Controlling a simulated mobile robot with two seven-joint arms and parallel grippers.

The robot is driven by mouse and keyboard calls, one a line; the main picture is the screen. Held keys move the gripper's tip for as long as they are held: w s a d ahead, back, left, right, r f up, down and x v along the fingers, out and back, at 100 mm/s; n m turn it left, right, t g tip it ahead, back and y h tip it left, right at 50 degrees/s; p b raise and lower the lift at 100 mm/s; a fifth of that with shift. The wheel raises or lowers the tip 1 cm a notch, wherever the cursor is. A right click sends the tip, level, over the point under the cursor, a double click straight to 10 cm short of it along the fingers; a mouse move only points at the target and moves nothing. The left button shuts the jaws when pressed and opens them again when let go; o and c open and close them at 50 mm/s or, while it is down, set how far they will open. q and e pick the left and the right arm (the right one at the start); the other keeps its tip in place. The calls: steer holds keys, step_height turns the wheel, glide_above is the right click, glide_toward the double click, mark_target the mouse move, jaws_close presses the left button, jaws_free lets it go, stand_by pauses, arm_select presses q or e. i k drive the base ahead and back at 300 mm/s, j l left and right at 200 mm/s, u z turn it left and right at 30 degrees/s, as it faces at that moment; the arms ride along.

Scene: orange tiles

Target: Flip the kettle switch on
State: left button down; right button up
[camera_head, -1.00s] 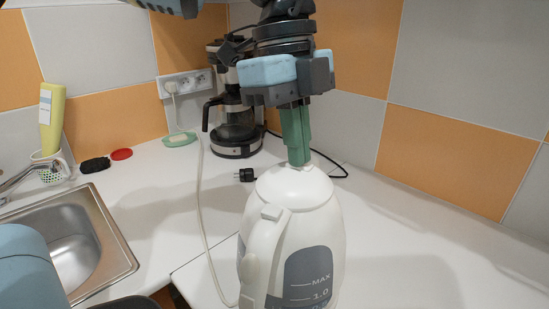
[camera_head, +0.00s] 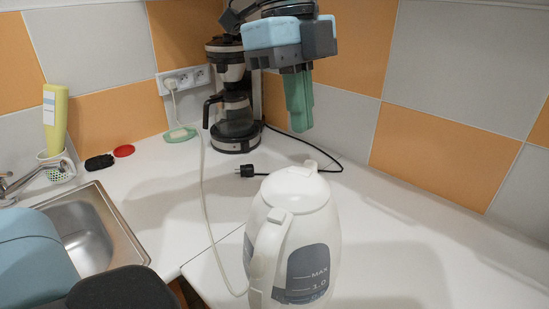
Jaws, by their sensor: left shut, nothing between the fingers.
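The white kettle (camera_head: 316,225) stands upright on the counter in the lower middle, with a grey water window marked MAX and 1.0. Its handle (camera_head: 268,243) faces me and its small spout is at the far side. I cannot make out the switch; the kettle's bottom is cut off by the lower edge. My left gripper (camera_head: 300,128) hangs above and beyond the kettle, with its green fingers shut, pointing down and empty. It is clear of the lid. My right gripper is out of view.
A coffee maker (camera_head: 232,113) stands in the back corner, with a black plug (camera_head: 246,171) lying near it. A white cord runs from the wall sockets (camera_head: 184,80) toward the kettle. A sink (camera_head: 84,236) is at left. The counter right of the kettle is clear.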

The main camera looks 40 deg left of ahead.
mark_target(258, 265)
steer(key=k+l, duration=0.7)
steer(key=k, duration=0.2)
